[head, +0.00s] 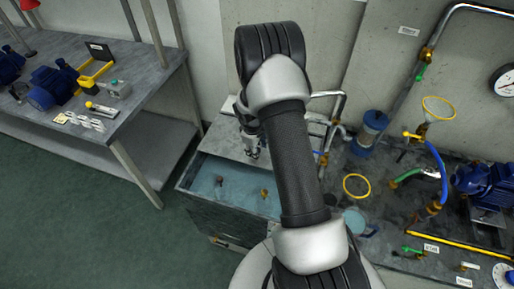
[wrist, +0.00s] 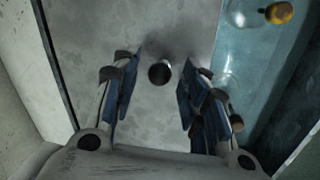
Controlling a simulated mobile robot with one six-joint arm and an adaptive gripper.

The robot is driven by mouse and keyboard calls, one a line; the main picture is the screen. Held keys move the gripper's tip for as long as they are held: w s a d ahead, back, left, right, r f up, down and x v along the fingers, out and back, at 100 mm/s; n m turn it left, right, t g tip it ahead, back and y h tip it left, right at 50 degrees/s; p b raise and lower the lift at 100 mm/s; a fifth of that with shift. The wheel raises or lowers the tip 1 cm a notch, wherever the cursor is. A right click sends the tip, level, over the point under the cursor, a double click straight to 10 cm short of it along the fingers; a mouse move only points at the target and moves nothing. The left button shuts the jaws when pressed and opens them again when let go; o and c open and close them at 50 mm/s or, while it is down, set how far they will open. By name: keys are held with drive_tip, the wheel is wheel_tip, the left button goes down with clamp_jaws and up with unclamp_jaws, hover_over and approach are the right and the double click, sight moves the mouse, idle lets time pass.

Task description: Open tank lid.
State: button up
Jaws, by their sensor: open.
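The tank (head: 205,204) stands in the middle of the head view, with water (head: 235,190) showing in its front part. The grey lid (head: 222,137) lies flat over the back part; in the wrist view the lid (wrist: 130,25) ends beside the water (wrist: 235,65). A dark round knob (wrist: 159,74) stands up from the lid. My gripper (wrist: 162,66) is open above the lid, its blue-padded fingers on either side of the knob with gaps showing. In the head view my gripper (head: 253,153) is small, and the knob cannot be made out behind it.
A yellow-tipped float or fitting (wrist: 278,13) shows in the water.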

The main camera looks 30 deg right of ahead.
wheel_tip(320, 180, up, 12)
drive_tip(key=s+a, duration=0.1)
drive_tip(key=a, duration=0.1)
idle(0.5)
drive_tip(key=shift+f, duration=0.1)
drive_tip(key=s+a+r+m+t, duration=0.1)
drive_tip(key=s+a+r, duration=0.35)
drive_tip(key=r, duration=0.45)
drive_tip(key=s+a+r+m+t, duration=0.15)
drive_tip(key=s+a+r, duration=0.3)
drive_tip(key=r, duration=0.45)
drive_tip(key=s+a+r+m, duration=0.1)
drive_tip(key=s+a+r, duration=0.1)
drive_tip(key=s, duration=0.3)
drive_tip(key=s+a+r+m+y, duration=0.1)
drive_tip(key=s+a+r, duration=0.1)
drive_tip(key=s+a, duration=0.2)
drive_tip(key=s+a+r+m+t+y, duration=0.1)
drive_tip(key=s+a+r, duration=0.1)
drive_tip(key=s+a, duration=0.2)
drive_tip(key=s, duration=0.3)
drive_tip(key=shift+s, duration=0.2)
